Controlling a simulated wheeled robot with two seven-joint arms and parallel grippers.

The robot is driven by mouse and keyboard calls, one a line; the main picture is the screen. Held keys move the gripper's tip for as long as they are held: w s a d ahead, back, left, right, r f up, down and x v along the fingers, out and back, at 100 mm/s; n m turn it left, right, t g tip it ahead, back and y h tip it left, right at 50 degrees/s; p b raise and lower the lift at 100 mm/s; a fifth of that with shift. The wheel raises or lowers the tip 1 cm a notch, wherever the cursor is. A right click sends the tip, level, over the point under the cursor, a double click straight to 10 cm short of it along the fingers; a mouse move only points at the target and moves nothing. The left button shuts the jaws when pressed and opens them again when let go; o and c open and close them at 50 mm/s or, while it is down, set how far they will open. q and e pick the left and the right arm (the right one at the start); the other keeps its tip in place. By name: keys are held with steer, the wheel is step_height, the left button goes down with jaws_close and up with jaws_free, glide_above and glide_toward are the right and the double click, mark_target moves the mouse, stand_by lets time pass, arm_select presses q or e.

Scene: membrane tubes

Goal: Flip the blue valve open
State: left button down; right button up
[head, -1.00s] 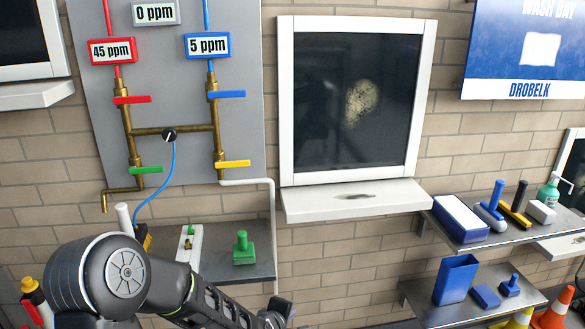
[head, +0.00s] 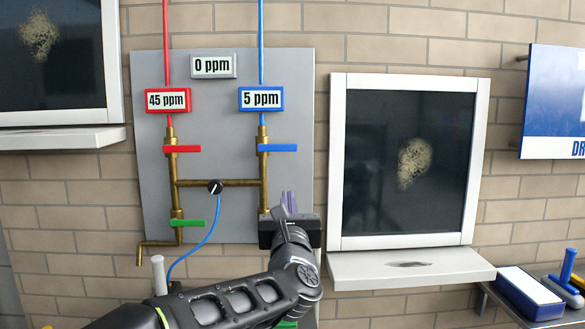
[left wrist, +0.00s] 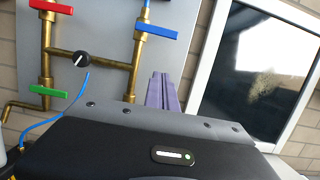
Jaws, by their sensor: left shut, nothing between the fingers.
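The blue valve handle (head: 278,147) lies level across the upper part of the right brass pipe, its free end pointing right. It also shows in the left wrist view (left wrist: 157,32). A 5 ppm display (head: 261,99) with a blue frame sits above it. My left gripper (head: 289,202) is below the blue handle and a little right of the pipe, apart from it. Its purple fingers (left wrist: 162,92) are shut and empty, pointing up toward the panel. The gripper covers the lower right pipe, and the yellow handle is hidden. My right gripper is out of view.
A red handle (head: 182,149) and a green handle (head: 188,223) sit on the left pipe. A black knob (head: 215,186) with a blue hose is on the crosspipe. A white-framed window (head: 409,160) with a sill is right of the panel.

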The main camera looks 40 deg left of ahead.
mark_target(277, 148)
arm_select(q)
steer(key=shift+w+a, duration=0.1)
steer(key=shift+w, duration=0.05)
steer(key=w+a+r+p, duration=0.1)
steer(key=w+a+r, duration=0.1)
steer(key=w+a+r+p, duration=0.1)
steer(key=w+r+p, duration=0.1)
steer(key=w, duration=0.1)
steer(key=w+a+r+p, duration=0.1)
steer(key=w+a+r, duration=0.1)
steer(key=shift+w+a+r, duration=0.15)
steer(key=shift+w+a, duration=0.15)
steer(key=shift+a, duration=0.05)
stand_by(0.6)
steer(key=shift+d+r+n, duration=0.1)
steer(key=shift+r+n, duration=0.05)
steer(key=shift+n, duration=0.15)
